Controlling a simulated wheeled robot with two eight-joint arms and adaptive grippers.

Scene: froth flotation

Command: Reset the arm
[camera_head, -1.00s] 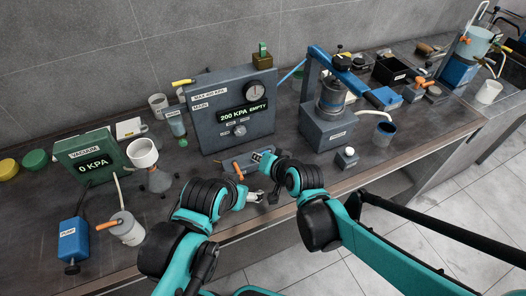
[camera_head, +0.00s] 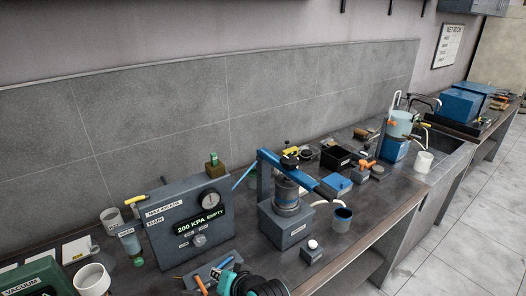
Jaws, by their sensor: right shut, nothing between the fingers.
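My right gripper (camera_head: 226,273) shows at the bottom edge of the head view, with the black-ringed wrist of my right arm (camera_head: 262,287) behind it. It is shut and empty. It is beside a small grey block with an orange handle (camera_head: 201,286), in front of the grey pressure panel (camera_head: 165,243); I cannot tell whether it touches the block. Most of the right arm is cut off by the frame. My left gripper is out of view.
The panel reads 200 KPA EMPTY. A grey cell with a blue arm (camera_head: 288,226) stands right of it, with a small box with a white knob (camera_head: 312,251) and a grey cup (camera_head: 342,217). The green vacuum box (camera_head: 38,279) is partly cut off at lower left.

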